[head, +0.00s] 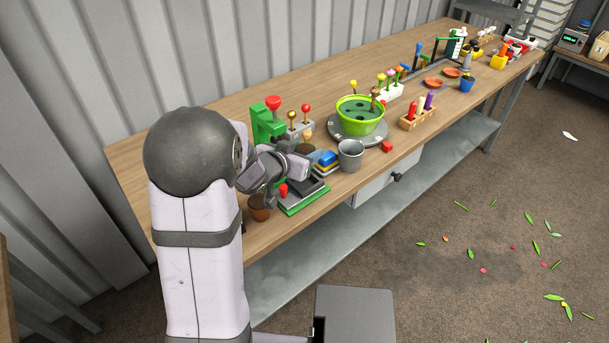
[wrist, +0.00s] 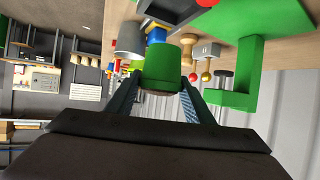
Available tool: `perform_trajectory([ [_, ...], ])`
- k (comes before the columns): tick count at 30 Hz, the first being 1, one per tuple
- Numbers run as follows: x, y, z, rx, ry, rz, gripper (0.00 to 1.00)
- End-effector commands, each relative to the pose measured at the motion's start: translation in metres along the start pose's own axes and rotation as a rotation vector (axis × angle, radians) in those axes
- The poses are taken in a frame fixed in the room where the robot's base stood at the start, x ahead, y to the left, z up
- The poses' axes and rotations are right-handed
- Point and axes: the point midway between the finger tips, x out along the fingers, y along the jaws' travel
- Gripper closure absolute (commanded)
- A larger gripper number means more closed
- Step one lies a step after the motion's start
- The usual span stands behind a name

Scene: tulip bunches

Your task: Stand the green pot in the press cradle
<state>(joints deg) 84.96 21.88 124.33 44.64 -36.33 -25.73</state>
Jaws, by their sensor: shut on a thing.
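The green pot (wrist: 162,65) is between the two fingers of my gripper (wrist: 160,93) in the wrist view, and the fingers are shut on it. In the head view my arm hides most of the grip, and I cannot make out the pot there. The green press (head: 267,122) stands beside my wrist, with a red knob on top. Its green frame (wrist: 250,75) is at the right in the wrist view. A dark block on a green base (head: 302,205) lies in front of it; I cannot tell whether this is the cradle. The pot appears apart from the press.
A grey cup (head: 350,154) and blue and yellow blocks (head: 327,160) stand close to the right of my gripper. A brown pot (head: 259,207) is near the table's front edge. A lime planter (head: 361,114) stands on a grey turntable (head: 343,133) farther right.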

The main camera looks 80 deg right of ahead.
Motion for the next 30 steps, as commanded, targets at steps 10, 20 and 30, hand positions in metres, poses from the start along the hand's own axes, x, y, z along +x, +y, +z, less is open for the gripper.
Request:
perform_trajectory([
  [10, 0.014, 0.000, 0.029, 0.000, 0.001, 0.001, 0.77],
  [20, 0.025, 0.000, 0.053, -0.002, -0.003, 0.000, 0.77],
  [30, 0.030, 0.000, 0.063, 0.000, 0.001, -0.001, 0.77],
])
